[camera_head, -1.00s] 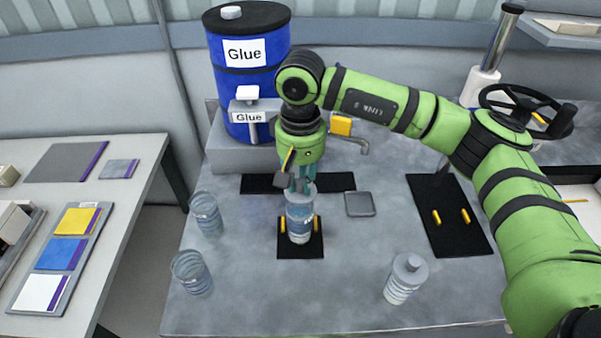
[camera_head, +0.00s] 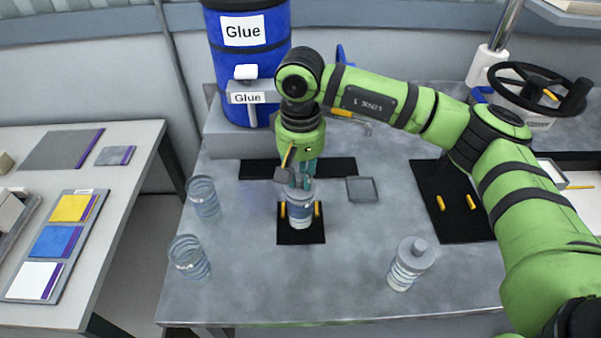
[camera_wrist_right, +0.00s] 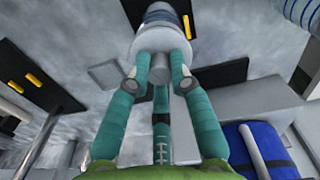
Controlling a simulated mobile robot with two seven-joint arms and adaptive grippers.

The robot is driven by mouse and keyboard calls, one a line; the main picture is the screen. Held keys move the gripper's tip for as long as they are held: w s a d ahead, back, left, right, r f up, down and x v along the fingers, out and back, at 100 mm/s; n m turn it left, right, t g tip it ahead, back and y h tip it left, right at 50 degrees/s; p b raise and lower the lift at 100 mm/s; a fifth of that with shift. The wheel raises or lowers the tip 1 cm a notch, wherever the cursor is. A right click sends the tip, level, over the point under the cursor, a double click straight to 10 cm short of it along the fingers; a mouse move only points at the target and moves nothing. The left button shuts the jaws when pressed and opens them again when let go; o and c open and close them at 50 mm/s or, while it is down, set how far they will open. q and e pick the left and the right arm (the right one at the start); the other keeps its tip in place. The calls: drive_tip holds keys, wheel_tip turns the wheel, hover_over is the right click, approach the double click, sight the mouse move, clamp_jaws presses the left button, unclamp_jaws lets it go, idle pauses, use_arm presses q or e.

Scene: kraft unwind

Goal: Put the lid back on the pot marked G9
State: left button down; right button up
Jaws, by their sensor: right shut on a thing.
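A clear pot with a blue band (camera_head: 299,212) stands upright on a small black mat (camera_head: 301,238), between two yellow pegs. My right gripper (camera_head: 300,182) points down over it, shut on the knob of a grey lid (camera_wrist_right: 150,47). In the right wrist view the gripper (camera_wrist_right: 160,70) has its teal fingers around the knob, and the pot (camera_wrist_right: 160,10) lies straight behind the lid. The lid is at the pot's mouth; I cannot tell whether it is fully seated. The marking G9 is not readable. My left gripper is not in view.
Two open clear pots (camera_head: 203,198) (camera_head: 189,258) stand at the left of the table. A lidded pot (camera_head: 411,263) stands at front right. A grey square tray (camera_head: 362,189) lies right of the mat. A blue glue drum (camera_head: 249,70) stands behind.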

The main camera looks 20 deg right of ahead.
drive_tip(key=shift+b, duration=0.75)
idle(0.9)
drive_tip(key=shift+f+b, duration=0.2)
drive_tip(key=shift+b, duration=0.65)
idle(1.0)
idle(0.3)
drive_tip(key=o, duration=1)
drive_tip(key=o, duration=0.5)
drive_tip(key=shift+c, duration=0.2)
drive_tip(key=shift+r, duration=0.1)
